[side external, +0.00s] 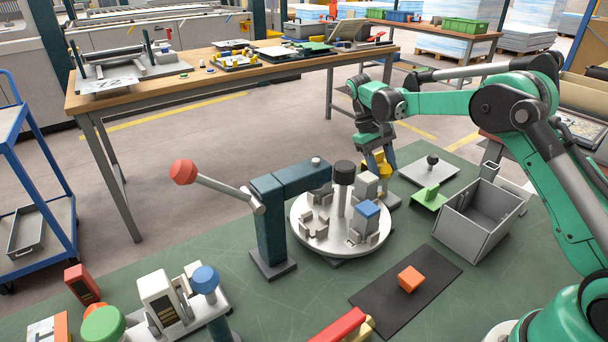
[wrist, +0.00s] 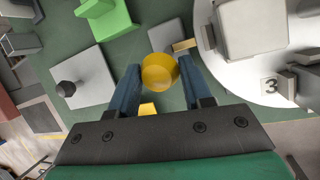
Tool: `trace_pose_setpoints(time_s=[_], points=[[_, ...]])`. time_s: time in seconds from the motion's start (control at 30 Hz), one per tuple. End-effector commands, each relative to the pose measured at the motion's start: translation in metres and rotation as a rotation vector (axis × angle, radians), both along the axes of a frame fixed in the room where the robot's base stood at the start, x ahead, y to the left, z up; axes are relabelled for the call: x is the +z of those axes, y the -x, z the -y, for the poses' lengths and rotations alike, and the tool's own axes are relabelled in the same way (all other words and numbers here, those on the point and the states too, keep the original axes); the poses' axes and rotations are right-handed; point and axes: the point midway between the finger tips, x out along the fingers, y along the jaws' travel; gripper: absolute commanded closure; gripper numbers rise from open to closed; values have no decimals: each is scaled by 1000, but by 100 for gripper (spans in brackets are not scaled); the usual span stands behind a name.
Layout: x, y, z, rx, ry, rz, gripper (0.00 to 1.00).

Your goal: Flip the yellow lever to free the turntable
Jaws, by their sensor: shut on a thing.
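The yellow lever (side external: 375,163) stands at the far right edge of the turntable (side external: 312,244). In the wrist view its round yellow knob (wrist: 160,73) sits between the two blue fingers of my gripper (wrist: 157,66). My gripper (side external: 380,163) reaches down from above and is shut on the lever. The turntable is a pale round disc, also at the right of the wrist view (wrist: 232,88), with a "3" marking. It carries a blue-topped block (side external: 367,215), a grey block (side external: 366,186) and clamps. The lever's lower part is largely hidden by my fingers.
A teal press with a red-knobbed handle (side external: 184,172) stands left of the turntable. A green block (side external: 429,197), a plate with a black knob (side external: 430,163) and a grey bin (side external: 478,222) lie to the right. An orange cube (side external: 411,278) rests on a dark mat (side external: 375,296).

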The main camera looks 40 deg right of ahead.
Motion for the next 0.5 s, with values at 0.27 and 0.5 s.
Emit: trace_pose_setpoints(time_s=[0.27, 0.5], points=[[-1, -3, 0, 1, -1, -44, 100], [-1, -3, 0, 1, 0, -46, 100]])
